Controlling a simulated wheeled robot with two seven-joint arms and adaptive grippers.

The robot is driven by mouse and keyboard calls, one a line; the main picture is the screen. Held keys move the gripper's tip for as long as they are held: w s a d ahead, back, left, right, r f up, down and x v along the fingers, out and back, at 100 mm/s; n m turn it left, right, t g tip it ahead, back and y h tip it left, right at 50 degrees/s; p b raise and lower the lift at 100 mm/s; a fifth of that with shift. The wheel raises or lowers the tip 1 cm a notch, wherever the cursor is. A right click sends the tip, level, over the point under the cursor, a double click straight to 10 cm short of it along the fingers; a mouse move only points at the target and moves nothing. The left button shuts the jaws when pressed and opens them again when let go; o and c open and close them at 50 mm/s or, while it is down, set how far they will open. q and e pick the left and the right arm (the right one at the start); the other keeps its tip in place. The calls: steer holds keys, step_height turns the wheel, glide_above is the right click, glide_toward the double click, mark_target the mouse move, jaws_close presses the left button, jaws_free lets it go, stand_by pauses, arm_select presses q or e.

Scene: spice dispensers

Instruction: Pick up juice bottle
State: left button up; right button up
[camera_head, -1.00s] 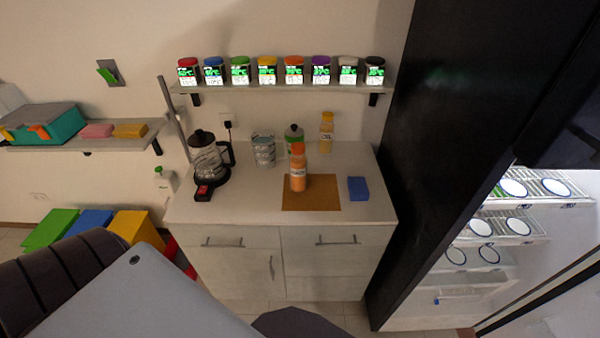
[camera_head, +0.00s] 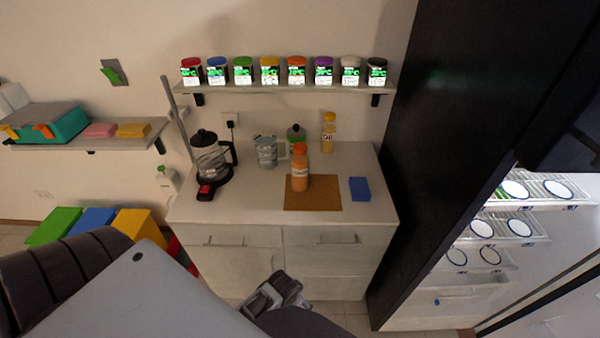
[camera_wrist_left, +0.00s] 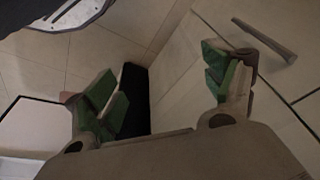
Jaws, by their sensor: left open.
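An orange bottle with an orange cap (camera_head: 300,170) stands upright on a brown mat (camera_head: 325,200) on the counter. A yellow bottle with an orange-yellow cap (camera_head: 328,133) stands farther back by the wall. My left gripper (camera_head: 277,290) shows low in the head view, in front of the cabinet and well below the countertop, apart from both bottles. In the left wrist view my left gripper (camera_wrist_left: 165,90) is open and empty, with green pads on its spread fingers. No bottle shows in that view. My right gripper is not in view.
On the counter (camera_head: 225,207) a coffee press (camera_head: 208,155), a grey-blue patterned cup (camera_head: 266,152) and a green-labelled bottle (camera_head: 296,137) stand left of or behind the orange bottle. A blue block (camera_head: 360,189) lies right of the mat. A shelf with several jars hangs above. A tall dark panel (camera_head: 450,130) bounds the right.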

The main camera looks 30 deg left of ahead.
arm_select(q)
steer(key=w+a+r+t, duration=0.1)
steer(key=w+r, duration=0.1)
steer(key=r, duration=0.8)
steer(key=w+a+r+t, duration=0.1)
steer(key=w+r, duration=0.1)
steer(key=r, duration=0.7)
steer(key=t+h, duration=0.1)
steer(key=t, duration=0.8)
glide_toward(295, 172)
steer(key=shift+w+a+r+n, duration=0.1)
steer(key=shift+a+r+n, duration=0.1)
steer(key=shift+a+n, duration=0.1)
steer(key=shift+d+p+x, duration=0.15)
steer(key=shift+p+x, duration=0.25)
steer(key=shift+x, duration=1.75)
steer(key=shift+d+p+x, duration=0.1)
steer(key=shift+p+x, duration=0.3)
steer(key=shift+x, duration=1.75)
steer(key=shift+f, duration=0.1)
steer(key=shift+w, duration=0.1)
